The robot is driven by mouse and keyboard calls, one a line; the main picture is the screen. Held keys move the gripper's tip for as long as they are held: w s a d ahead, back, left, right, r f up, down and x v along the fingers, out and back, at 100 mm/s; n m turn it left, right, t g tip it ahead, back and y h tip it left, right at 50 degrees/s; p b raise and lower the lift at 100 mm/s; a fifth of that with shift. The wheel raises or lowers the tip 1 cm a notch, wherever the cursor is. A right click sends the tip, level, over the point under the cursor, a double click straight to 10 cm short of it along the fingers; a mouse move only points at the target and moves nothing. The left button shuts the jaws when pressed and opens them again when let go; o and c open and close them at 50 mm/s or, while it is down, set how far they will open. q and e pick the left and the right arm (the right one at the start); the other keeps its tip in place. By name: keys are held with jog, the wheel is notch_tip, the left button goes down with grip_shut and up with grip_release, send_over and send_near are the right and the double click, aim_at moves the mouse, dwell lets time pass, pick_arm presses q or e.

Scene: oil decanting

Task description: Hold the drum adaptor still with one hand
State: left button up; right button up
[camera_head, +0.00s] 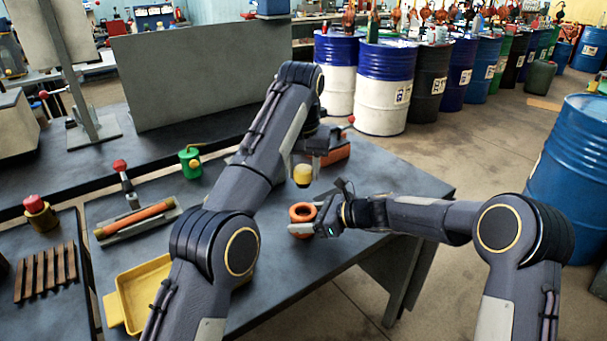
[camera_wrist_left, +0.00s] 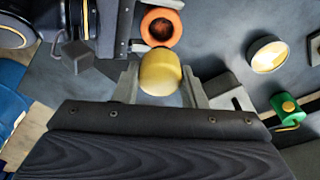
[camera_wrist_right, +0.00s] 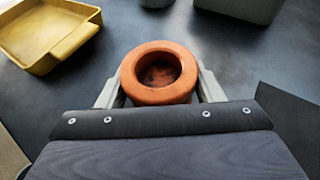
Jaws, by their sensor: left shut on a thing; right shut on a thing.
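The drum adaptor appears to be the orange ring-shaped piece (camera_head: 291,214), on or just above the table; I cannot tell which. My right gripper (camera_head: 312,222) is shut on it from the right. In the right wrist view the ring (camera_wrist_right: 130,78) sits between both fingers, its dark round opening facing up. My left gripper (camera_head: 305,168) is shut on a short yellow rounded piece (camera_head: 302,175), held above and apart from the ring. In the left wrist view the yellow piece (camera_wrist_left: 160,72) is between the fingers and the orange ring (camera_wrist_left: 146,27) lies beyond it.
A yellow tray (camera_head: 117,312) sits at the table's front left, partly behind my left arm. A green can (camera_head: 190,163) and a stand with an orange tube (camera_head: 137,219) are at the left. Several drums stand on the floor behind. Bare table lies in front of the ring.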

jog(key=o, duration=1.3)
jog(key=shift+o, duration=0.2)
